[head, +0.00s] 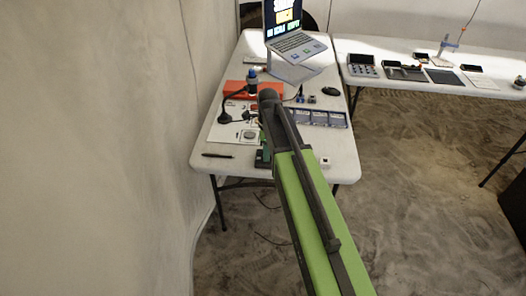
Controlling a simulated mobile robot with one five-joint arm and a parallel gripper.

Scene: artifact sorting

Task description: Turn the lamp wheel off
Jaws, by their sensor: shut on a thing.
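A small black gooseneck lamp stands at the left of the near white table, with a round base (224,118) and a bent neck. A dark and blue piece (252,83) stands at the upper end of its neck, apparently its head. No wheel can be made out on the lamp. My green and black arm reaches from the lower right over the table, and its dark joint (268,96) is just right of the lamp in the picture. My gripper's fingers cannot be seen; the arm hides part of the table.
The table (200,152) also bears an orange box (236,88), a laptop on a stand (296,44), a mouse (331,91), a row of dark cards (327,118), a pen (217,156) and a small green and black item (262,158). A wall (110,150) is close on the left.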

